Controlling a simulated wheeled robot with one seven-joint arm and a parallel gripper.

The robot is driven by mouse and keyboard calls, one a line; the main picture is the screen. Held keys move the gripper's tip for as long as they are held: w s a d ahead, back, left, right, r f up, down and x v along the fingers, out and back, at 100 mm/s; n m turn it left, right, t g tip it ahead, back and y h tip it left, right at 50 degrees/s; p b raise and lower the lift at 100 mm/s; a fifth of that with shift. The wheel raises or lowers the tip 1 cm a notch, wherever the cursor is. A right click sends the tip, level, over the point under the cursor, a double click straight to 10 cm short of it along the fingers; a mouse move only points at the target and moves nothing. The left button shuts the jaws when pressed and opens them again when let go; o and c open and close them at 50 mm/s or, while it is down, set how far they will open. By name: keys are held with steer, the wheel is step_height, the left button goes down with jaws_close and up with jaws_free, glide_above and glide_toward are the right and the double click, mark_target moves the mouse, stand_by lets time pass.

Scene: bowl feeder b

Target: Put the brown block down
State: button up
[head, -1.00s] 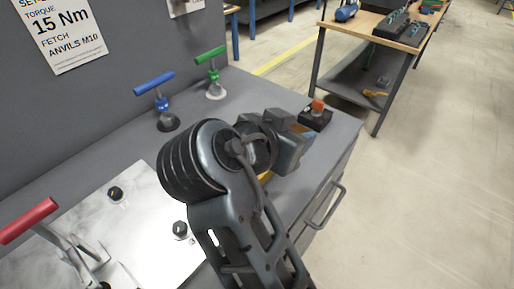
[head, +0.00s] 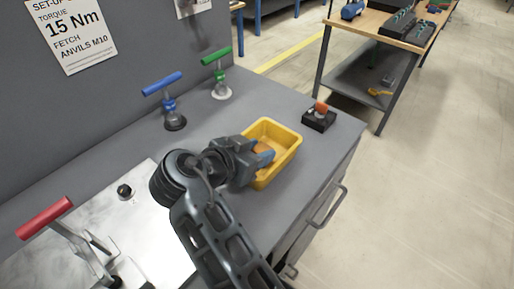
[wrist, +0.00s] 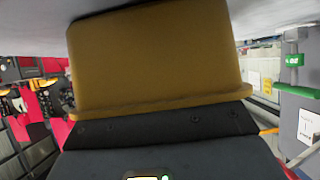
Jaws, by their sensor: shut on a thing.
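The brown block (head: 262,148) shows in the head view as a small orange-brown patch at my gripper's jaws, over the yellow bin. My gripper (head: 265,155) is shut on it, and the fingers hide part of it. The yellow bin (head: 287,139) stands on the grey bench, and my gripper reaches in over its left side. I cannot tell whether the block touches the bin floor. In the wrist view the bin's outer wall and rim (wrist: 160,60) fill the middle, upside down. The block and fingertips are not visible there.
A black box with an orange top (head: 319,117) stands behind the bin to the right. Blue (head: 172,105) and green (head: 219,77) handled tools stand at the back. A metal plate (head: 120,235) with a red-handled clamp (head: 50,215) lies at the left. Bare bench (head: 225,125) lies left of the bin.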

steer(key=shift+f, duration=0.15)
steer(key=o, duration=1.2)
steer(key=shift+o, duration=0.2)
steer(key=shift+r, duration=0.25)
steer(key=b+v, duration=0.2)
steer(key=v, duration=1)
steer(key=shift+b, duration=0.3)
steer(key=shift+a+f, duration=0.1)
